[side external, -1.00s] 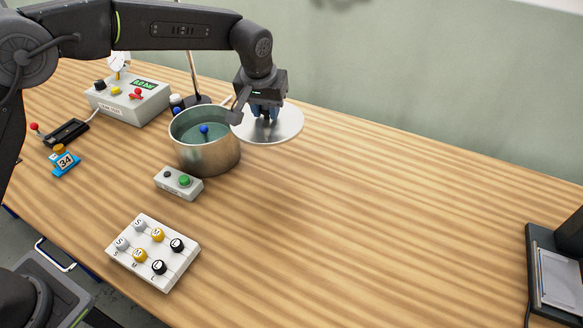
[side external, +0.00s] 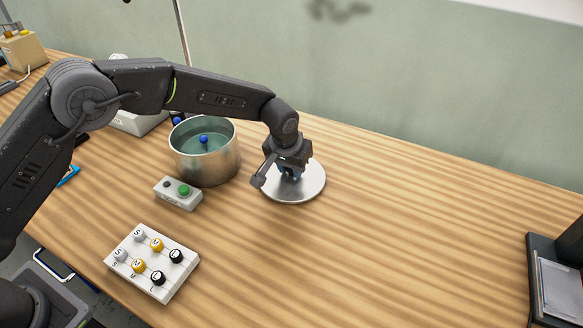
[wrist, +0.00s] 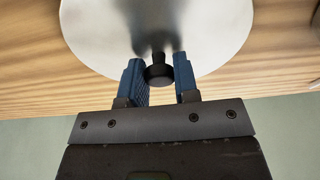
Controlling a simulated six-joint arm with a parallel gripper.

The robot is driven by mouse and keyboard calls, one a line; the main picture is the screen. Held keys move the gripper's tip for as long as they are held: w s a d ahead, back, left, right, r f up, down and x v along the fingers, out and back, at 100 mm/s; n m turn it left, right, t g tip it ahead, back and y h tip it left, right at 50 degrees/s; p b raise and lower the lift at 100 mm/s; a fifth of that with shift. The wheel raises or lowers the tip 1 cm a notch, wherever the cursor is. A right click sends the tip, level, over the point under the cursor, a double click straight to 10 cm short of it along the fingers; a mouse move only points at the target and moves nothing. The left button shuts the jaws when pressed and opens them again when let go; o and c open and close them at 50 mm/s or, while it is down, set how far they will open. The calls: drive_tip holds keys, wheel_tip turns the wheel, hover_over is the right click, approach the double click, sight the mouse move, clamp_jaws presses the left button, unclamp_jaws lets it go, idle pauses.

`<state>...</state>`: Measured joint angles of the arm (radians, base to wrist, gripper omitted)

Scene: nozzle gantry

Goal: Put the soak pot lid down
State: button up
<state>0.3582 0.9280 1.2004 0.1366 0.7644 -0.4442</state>
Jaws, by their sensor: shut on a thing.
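The soak pot lid (side external: 309,186) is a flat, round, shiny metal disc to the right of the soak pot, level and at or very near the table top. I cannot tell whether a small gap is left under it. My gripper (side external: 290,174) is above the lid, pointing down, shut on its knob. In the wrist view the black knob (wrist: 159,74) sits between my blue fingers, with the lid (wrist: 95,28) beyond it. The soak pot (side external: 208,171) is a metal pot, open at the top, with greenish liquid and a blue ball inside.
A small box with a green button (side external: 178,194) stands in front of the pot. A white block of lettered knobs (side external: 152,262) is nearer the front. A dark device (side external: 556,275) stands at the right edge. The wooden table (side external: 400,230) is clear between the lid and that device.

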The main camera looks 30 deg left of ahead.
sight(285, 184)
drive_tip(key=shift+f, duration=0.3)
drive_tip(key=shift+f, duration=0.15)
drive_tip(key=o, duration=1)
drive_tip(key=shift+c, duration=0.2)
drive_tip(key=v, duration=1.2)
drive_tip(key=shift+r, duration=0.25)
